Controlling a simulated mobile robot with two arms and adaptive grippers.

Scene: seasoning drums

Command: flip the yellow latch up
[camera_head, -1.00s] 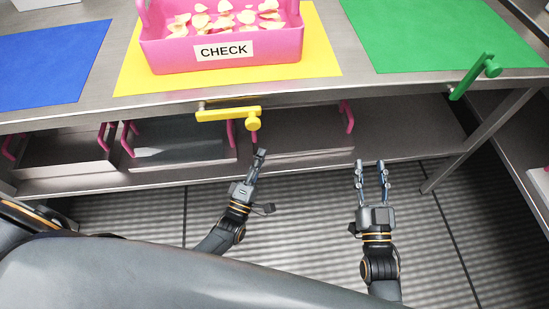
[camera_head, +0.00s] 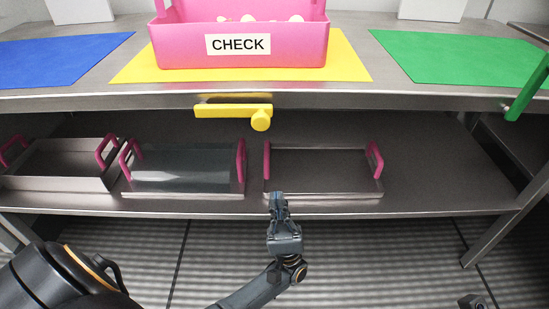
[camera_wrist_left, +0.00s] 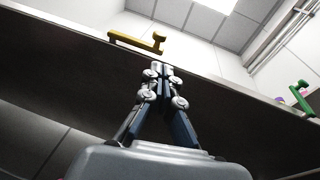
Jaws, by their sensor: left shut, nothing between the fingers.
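The yellow latch (camera_head: 228,111) is on the front edge of the steel table. Its bar lies level, with a round knob at its right end. It also shows in the left wrist view (camera_wrist_left: 134,41), above the fingertips. My left gripper (camera_head: 277,198) is shut and empty. In the head view it points up, below and slightly right of the latch, apart from it. The shut fingers also show in the left wrist view (camera_wrist_left: 162,68). Only a small dark piece of my right gripper (camera_head: 471,301) shows at the bottom edge, so its jaw state cannot be read.
A pink CHECK bin (camera_head: 240,60) stands on a yellow mat (camera_head: 350,68). A blue mat (camera_head: 60,60) and a green mat (camera_head: 455,57) lie either side. A green latch (camera_head: 528,90) slants at the right. Trays with pink handles (camera_head: 320,190) sit on the lower shelf.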

